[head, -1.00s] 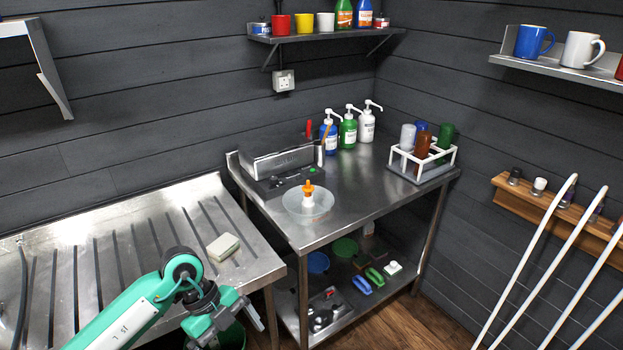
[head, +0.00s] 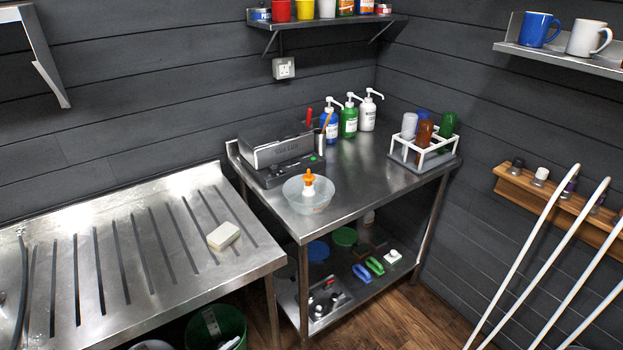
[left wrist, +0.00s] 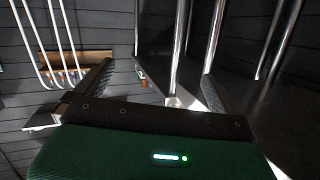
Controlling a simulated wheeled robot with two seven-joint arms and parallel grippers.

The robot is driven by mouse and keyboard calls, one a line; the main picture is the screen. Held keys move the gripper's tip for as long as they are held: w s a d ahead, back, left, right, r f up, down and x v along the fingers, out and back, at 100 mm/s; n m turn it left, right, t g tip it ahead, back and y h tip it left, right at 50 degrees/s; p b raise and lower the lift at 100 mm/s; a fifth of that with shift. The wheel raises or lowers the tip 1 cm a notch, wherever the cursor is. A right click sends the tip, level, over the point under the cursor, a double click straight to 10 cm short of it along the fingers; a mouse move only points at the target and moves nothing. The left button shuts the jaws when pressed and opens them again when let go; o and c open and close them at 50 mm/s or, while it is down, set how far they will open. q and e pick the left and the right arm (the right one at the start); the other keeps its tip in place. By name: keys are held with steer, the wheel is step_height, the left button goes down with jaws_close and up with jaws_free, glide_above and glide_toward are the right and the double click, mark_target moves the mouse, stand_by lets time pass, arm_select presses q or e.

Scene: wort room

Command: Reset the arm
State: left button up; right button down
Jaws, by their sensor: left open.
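My left arm and gripper are out of the head view now. In the left wrist view my left gripper (left wrist: 155,92) shows its two dark fingers spread wide apart, with nothing between them. Beyond the fingers are shiny metal table legs (left wrist: 178,45) and part of a lower shelf. My right gripper is in neither view.
A steel drainboard (head: 150,290) with a pale sponge (head: 224,236) is at left, a green bucket (head: 216,328) below it. A steel table (head: 345,205) holds a glass bowl (head: 308,196), pump bottles and a bottle rack (head: 425,150). White poles (head: 530,255) lean at right.

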arm_select(q)
steer(key=s+a+f+n+g+y, duration=0.2)
steer(key=s+a+f+y, duration=0.2)
steer(key=s+f, duration=0.55)
steer(key=s+a+f+n+g+y, duration=0.1)
steer(key=s+a+f+n+y, duration=0.2)
steer(key=s+f, duration=0.6)
steer(key=s+f+g+y, duration=0.1)
steer(key=s+f+g, duration=0.3)
steer(key=s, duration=0.9)
steer(key=s+a+f+n+g+y, duration=0.1)
steer(key=s+f+g, duration=0.3)
steer(key=s, duration=1)
step_height(320, 180, down, 3)
steer(key=shift+f, duration=0.1)
